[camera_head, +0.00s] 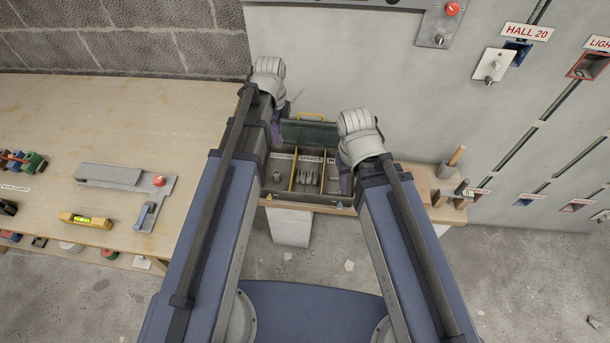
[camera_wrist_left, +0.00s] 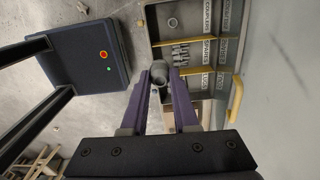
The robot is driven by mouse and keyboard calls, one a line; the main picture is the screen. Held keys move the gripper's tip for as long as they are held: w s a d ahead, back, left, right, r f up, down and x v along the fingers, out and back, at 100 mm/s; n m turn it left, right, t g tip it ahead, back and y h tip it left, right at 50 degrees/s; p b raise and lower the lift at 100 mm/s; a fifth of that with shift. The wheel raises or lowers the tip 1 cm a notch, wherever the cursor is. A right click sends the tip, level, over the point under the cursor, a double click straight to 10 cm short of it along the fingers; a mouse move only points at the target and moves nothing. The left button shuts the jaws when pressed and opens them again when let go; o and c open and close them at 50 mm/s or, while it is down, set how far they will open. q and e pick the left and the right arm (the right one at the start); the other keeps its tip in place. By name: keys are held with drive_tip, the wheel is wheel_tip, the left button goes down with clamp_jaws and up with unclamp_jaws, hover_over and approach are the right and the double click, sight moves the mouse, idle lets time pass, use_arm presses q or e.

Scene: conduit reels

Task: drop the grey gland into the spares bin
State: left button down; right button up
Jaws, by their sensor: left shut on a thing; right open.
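A small grey gland (camera_wrist_left: 159,72) is held between the purple fingertips of my left gripper (camera_wrist_left: 160,82) in the left wrist view. In the head view the left gripper (camera_head: 279,130) is at the box's back left, its tips mostly hidden by my arm. The spares bin (camera_head: 310,161) is the middle compartment of an open box, with several small grey pieces inside; it also shows in the left wrist view (camera_wrist_left: 203,52). The gland appears near the box's edge there; its height cannot be told. My right gripper (camera_head: 347,180) is open at the box's right side, partly hidden.
The box (camera_head: 300,205) has yellow dividers; a grey piece (camera_head: 277,176) lies in the left compartment. The right compartment is partly covered by my right arm. A grey panel wall (camera_head: 350,60) stands behind.

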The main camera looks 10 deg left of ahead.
use_arm(q)
drive_tip(key=s+d+f+b, duration=0.4)
drive_tip(key=s+f+b, duration=0.2)
drive_tip(key=f+b, duration=0.3)
drive_tip(key=s+d+f+b, duration=0.4)
drive_tip(key=s+f+b, duration=0.2)
drive_tip(key=f+b, duration=0.4)
drive_tip(key=shift+s+d+n, duration=0.25)
drive_tip(key=shift+d+n, duration=0.05)
drive_tip(key=shift+d, duration=0.05)
use_arm(e)
wheel_tip(320, 180, down, 19)
use_arm(q)
drive_tip(key=shift+w, duration=0.1)
use_arm(e)
drive_tip(key=shift+w, duration=0.1)
